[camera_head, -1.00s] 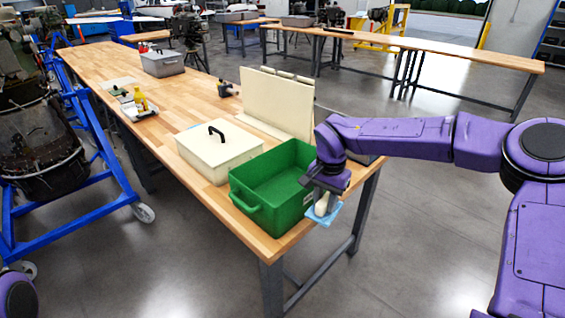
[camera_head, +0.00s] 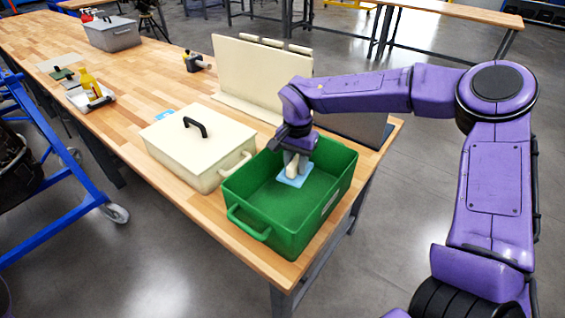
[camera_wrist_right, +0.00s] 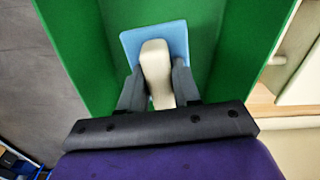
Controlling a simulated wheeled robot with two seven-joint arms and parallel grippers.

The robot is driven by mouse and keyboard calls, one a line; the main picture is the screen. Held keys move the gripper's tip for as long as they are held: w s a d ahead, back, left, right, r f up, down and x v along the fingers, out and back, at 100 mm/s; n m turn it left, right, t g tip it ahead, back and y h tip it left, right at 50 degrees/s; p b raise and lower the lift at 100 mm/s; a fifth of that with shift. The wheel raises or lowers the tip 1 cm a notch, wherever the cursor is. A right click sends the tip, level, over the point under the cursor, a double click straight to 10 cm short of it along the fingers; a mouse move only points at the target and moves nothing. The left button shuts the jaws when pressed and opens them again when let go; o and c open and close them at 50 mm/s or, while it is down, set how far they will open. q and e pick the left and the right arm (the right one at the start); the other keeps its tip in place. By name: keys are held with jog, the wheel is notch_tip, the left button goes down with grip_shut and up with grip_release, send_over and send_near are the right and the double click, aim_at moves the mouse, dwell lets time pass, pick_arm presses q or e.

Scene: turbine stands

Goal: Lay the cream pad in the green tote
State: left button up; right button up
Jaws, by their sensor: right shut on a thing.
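The green tote (camera_head: 262,226) stands open on the near end of the wooden table. My right gripper (camera_head: 297,158) reaches down into it, shut on a pad with a cream grip and a light-blue plate (camera_head: 291,178). In the right wrist view the cream grip (camera_wrist_right: 156,70) sits between both fingers, with the blue plate beyond it and green tote walls around. The pad is within the tote's opening; I cannot tell whether it touches the floor. My left gripper is out of view.
A cream lidded box (camera_head: 190,155) with a black handle stands close left of the tote. A cream upright panel (camera_head: 262,75) stands behind. A small light-blue item (camera_head: 166,114) lies by the box. A yellow bottle (camera_head: 89,84) and grey bin (camera_head: 110,34) are farther off.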

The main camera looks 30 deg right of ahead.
jog(key=f, duration=0.1)
jog(key=w+f+b, duration=0.1)
jog(key=f, duration=0.1)
jog(key=shift+f, duration=0.2)
jog(key=shift+s+f+b, duration=0.15)
jog(key=shift+s+b, duration=0.15)
jog(key=shift+b, duration=0.2)
jog(key=shift+f, duration=0.2)
notch_tip(320, 180, down, 6)
jog(key=b, duration=0.7)
jog(key=shift+f, duration=0.2)
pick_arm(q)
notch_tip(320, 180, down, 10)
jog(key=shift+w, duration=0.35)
pick_arm(e)
jog(key=shift+f, duration=0.6)
jog(key=shift+f, duration=0.3)
jog(key=o, duration=1.2)
jog(key=shift+c, duration=0.2)
